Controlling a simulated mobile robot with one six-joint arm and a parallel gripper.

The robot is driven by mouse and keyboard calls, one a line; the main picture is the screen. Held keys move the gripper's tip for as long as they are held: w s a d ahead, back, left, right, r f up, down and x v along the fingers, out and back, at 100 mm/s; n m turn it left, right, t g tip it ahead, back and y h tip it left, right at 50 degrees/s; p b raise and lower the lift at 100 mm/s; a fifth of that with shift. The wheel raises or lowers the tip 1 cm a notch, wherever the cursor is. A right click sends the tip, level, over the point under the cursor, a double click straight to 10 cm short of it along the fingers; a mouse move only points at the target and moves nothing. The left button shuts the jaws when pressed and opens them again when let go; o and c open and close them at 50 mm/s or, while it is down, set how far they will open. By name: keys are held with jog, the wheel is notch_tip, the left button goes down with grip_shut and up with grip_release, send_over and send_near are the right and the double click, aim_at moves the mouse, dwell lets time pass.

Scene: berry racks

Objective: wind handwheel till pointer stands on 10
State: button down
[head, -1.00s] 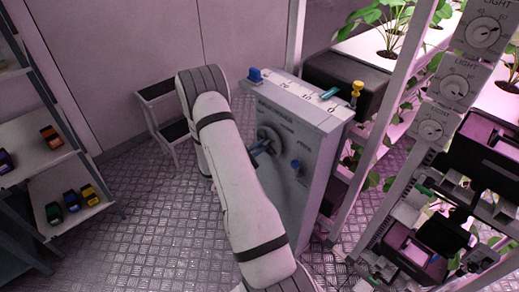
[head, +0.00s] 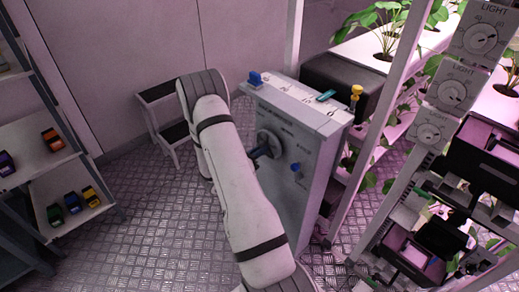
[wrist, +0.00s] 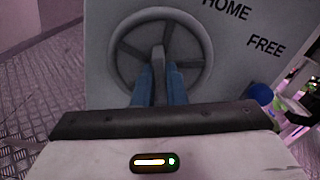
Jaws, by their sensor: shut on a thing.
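The grey handwheel (head: 268,140) is on the front of a grey cabinet (head: 305,190), partly hidden by my arm. In the wrist view, the handwheel (wrist: 128,28) fills the upper middle, with its rim and spokes in sight. My gripper (wrist: 160,72) has blue fingers shut on the wheel's grey grip (wrist: 158,58). In the head view, the fingers show at the wheel's lower left. A teal pointer (head: 326,96) stands over the scale on the cabinet's top, near its right end. The scale figures are too small to read surely.
A blue knob (head: 296,167) sits right of the wheel. A step stool (head: 160,95) is behind my arm. Shelves with coloured items stand left, plant racks right.

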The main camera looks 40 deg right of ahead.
jog(key=shift+d+n+p, duration=0.1)
jog(key=shift+n+p, duration=1.4)
jog(key=shift+n, duration=3.3)
jog(key=c, duration=1.7)
grip_release()
jog(key=shift+o, duration=1.1)
jog(key=a, duration=0.7)
jog(key=shift+s+a+b, duration=0.3)
jog(key=shift+a+b, duration=0.1)
jog(key=shift+b, duration=0.05)
